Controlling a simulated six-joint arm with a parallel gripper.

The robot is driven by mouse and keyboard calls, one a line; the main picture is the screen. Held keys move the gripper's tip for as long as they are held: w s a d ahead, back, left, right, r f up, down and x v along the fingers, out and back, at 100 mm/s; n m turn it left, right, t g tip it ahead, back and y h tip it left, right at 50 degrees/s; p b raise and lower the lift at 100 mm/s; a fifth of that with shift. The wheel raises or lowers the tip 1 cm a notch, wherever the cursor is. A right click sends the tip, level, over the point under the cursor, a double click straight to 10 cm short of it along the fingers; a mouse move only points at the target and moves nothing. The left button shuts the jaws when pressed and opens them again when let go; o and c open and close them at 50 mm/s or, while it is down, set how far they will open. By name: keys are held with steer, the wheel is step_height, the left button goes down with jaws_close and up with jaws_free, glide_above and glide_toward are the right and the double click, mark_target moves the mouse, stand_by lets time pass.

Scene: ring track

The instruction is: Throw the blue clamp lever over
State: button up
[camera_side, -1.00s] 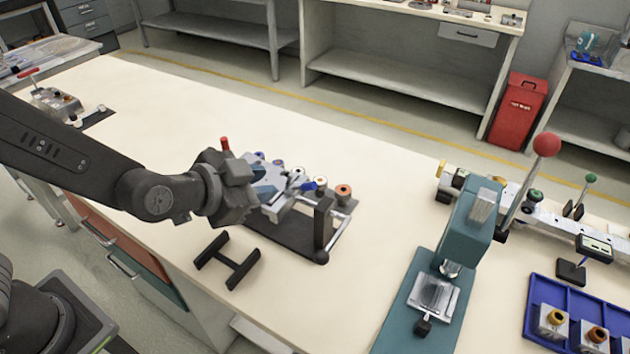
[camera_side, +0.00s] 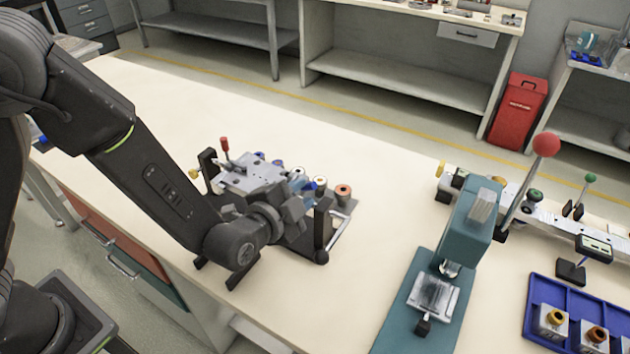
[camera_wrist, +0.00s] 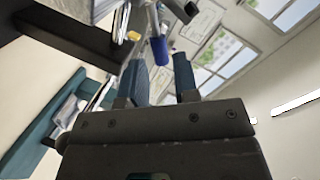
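The blue clamp lever (camera_side: 320,183) shows as a small blue grip on the bench fixture (camera_side: 252,174), at the fixture's right part. In the wrist view a blue lever grip (camera_wrist: 160,50) on a metal stem appears at or just beyond the fingertips, in line with the gap. My gripper (camera_wrist: 159,62) is open, with two blue fingers apart and nothing visibly held between them. In the side view my gripper (camera_side: 304,188) is low at the fixture's near side, its fingers partly hidden among the parts. Whether they touch the lever I cannot tell.
A red-tipped handle (camera_side: 224,145) stands at the fixture's left, and a dark post (camera_side: 323,228) stands close to the gripper's right. A teal press (camera_side: 472,232) and blue tray (camera_side: 541,292) are farther right. Bench between fixture and press is clear.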

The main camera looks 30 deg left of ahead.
mark_target(307, 188)
steer(key=x, duration=0.5)
steer(key=shift+w+f, duration=0.1)
steer(key=shift+w, duration=0.3)
steer(key=shift+c, duration=0.2)
jaws_close()
